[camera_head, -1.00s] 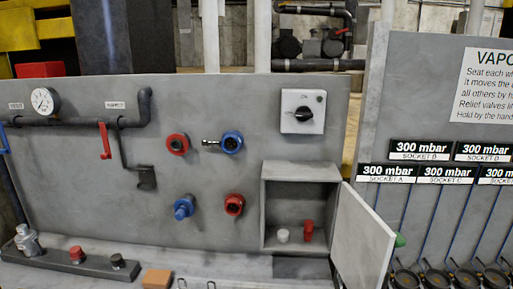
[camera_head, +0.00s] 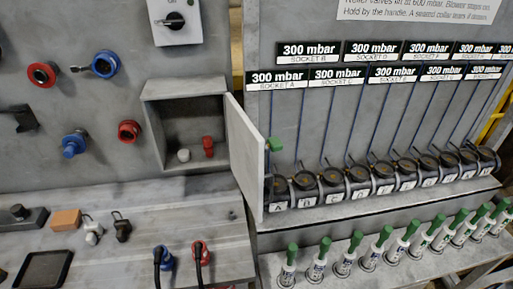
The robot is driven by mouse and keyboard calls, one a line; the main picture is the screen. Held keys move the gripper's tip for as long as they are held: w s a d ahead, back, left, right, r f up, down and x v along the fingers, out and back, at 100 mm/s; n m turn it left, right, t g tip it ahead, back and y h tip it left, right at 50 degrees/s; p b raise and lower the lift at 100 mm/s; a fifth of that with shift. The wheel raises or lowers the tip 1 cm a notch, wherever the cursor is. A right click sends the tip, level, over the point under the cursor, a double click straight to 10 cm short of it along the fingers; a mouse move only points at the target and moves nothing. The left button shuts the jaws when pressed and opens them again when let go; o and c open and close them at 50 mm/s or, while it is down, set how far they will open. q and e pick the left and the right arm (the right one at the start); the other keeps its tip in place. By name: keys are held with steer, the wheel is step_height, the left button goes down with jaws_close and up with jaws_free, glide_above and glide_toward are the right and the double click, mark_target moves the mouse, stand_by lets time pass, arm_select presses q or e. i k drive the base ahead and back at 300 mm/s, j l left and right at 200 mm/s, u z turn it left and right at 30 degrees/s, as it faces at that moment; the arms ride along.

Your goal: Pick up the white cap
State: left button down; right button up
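A small white cap (camera_head: 184,155) stands on the floor of the open grey wall cabinet (camera_head: 155,120). A red cap-like piece (camera_head: 208,146) stands just right of it, a small gap apart. The cabinet door (camera_head: 245,160) is swung open to the right, with a green knob (camera_head: 275,144) on its outer side. The white cap is in clear view and nothing touches it from the front. Neither of my grippers shows in the head view.
Below the cabinet, a grey bench (camera_head: 205,220) holds an orange block (camera_head: 66,219), padlock-like pieces, a dark tray (camera_head: 44,268), and blue (camera_head: 163,258) and red (camera_head: 200,252) hose connectors. Right of the door are a row of labelled sockets (camera_head: 333,185) and several green-handled valves (camera_head: 319,262).

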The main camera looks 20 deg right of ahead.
mark_target(184, 155)
steer(key=l+u, duration=0.15)
steer(key=l, duration=0.3)
steer(key=k+l+u, duration=0.15)
steer(key=l, duration=0.35)
steer(key=l+u, duration=0.15)
steer(key=l, duration=0.3)
steer(key=k+l+u, duration=0.15)
steer(key=l, duration=0.3)
steer(key=i+j+z, duration=0.1)
steer(key=j+z, duration=0.4)
steer(key=j, duration=0.8)
